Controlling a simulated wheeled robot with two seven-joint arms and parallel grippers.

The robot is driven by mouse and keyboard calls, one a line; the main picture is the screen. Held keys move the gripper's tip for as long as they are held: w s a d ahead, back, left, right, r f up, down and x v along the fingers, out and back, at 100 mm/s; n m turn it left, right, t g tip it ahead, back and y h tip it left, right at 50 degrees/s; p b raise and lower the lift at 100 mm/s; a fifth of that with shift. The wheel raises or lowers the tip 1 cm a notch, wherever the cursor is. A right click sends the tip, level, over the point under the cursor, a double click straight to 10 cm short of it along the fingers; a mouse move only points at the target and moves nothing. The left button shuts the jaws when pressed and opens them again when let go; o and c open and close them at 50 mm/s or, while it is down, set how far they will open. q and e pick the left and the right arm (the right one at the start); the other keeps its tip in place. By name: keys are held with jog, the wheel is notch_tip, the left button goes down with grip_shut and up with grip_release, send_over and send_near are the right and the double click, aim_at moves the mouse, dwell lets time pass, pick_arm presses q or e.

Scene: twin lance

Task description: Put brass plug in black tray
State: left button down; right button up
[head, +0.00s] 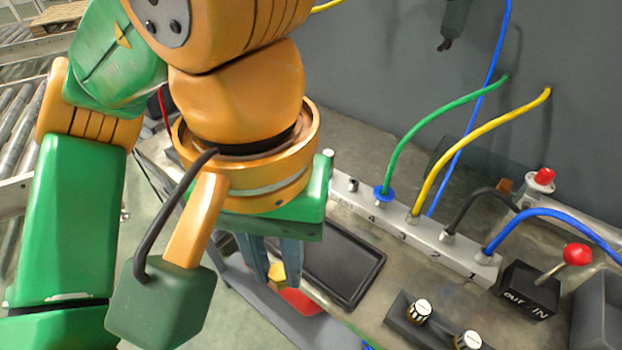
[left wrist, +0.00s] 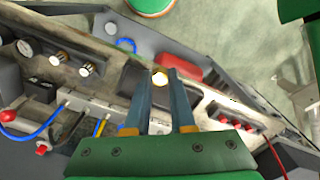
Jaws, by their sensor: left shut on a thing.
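My left gripper (head: 272,270) points down and is shut on the brass plug (head: 278,274), which shows between the fingertips. The black tray (head: 368,272) is a flat, shallow rimmed tray on the bench, just right of the fingers in the head view. In the left wrist view the tray (left wrist: 132,76) is partly hidden by the fingers, and the plug appears near its edge. The plug's height above the bench is unclear. My right gripper is not in view.
Behind the tray runs a grey numbered socket strip (head: 420,243) with green, yellow, black and blue cables. A red-knobbed lever box (head: 530,290) and black-and-silver knobs (head: 419,311) stand to the right. A red object (head: 302,302) lies by the bench's front edge.

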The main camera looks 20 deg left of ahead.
pick_arm(q)
jog(key=w+f, duration=0.3)
jog(key=w, duration=0.1)
jog(key=w+a+f+p, duration=0.1)
jog(key=w+f, duration=0.2)
jog(key=w, duration=0.2)
jog(key=w+f+p, duration=0.1)
jog(key=w+f, duration=0.2)
jog(key=w, duration=0.1)
jog(key=shift+w+a+f, duration=0.2)
jog(key=shift+f, duration=0.1)
notch_tip(320, 180, down, 3)
jog(key=shift+f, duration=0.1)
jog(key=shift+f+b, duration=0.2)
jog(key=shift+b, duration=0.15)
jog(key=c, duration=0.8)
grip_release()
jog(key=shift+r, duration=0.1)
jog(key=shift+o, duration=0.2)
jog(key=shift+r, duration=0.1)
